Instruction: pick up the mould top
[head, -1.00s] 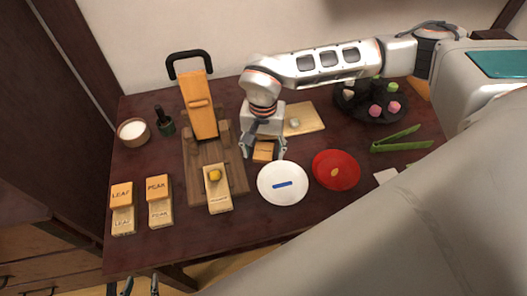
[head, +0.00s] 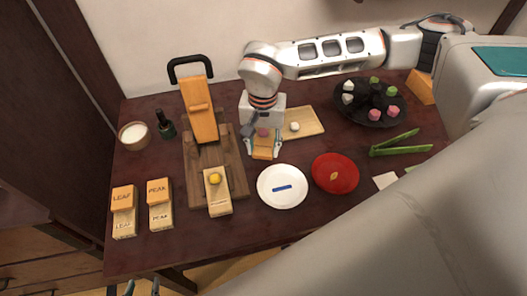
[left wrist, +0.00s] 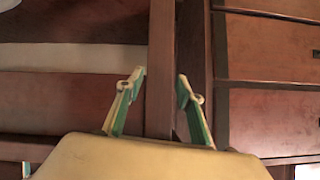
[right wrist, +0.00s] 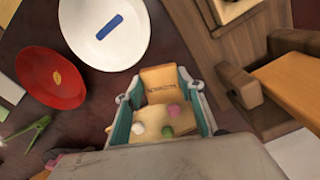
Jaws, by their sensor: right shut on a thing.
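The mould top, a small orange wooden block (head: 265,150), sits between the fingers of my right gripper (head: 264,152), which is shut on it. The right wrist view shows it too (right wrist: 160,78), with dark lettering too small to read surely, gripped at both sides. It appears raised off the table. A pale mould base (head: 218,200) holding a yellow ball (head: 215,178) lies on the brown wooden stand, left of the gripper. My left gripper (left wrist: 162,95) is open and empty, low in front of the table; its fingertips show at the head view's bottom edge (head: 134,288).
Leaf (head: 123,194) and peak (head: 158,190) mould pairs stand at left. A white plate (head: 282,200) and red plate (head: 335,188) are right of the mould base. Behind are a board with sweets (head: 312,118), a dark sweets tray (head: 350,115), green tongs (head: 395,148) and an orange press (head: 200,115).

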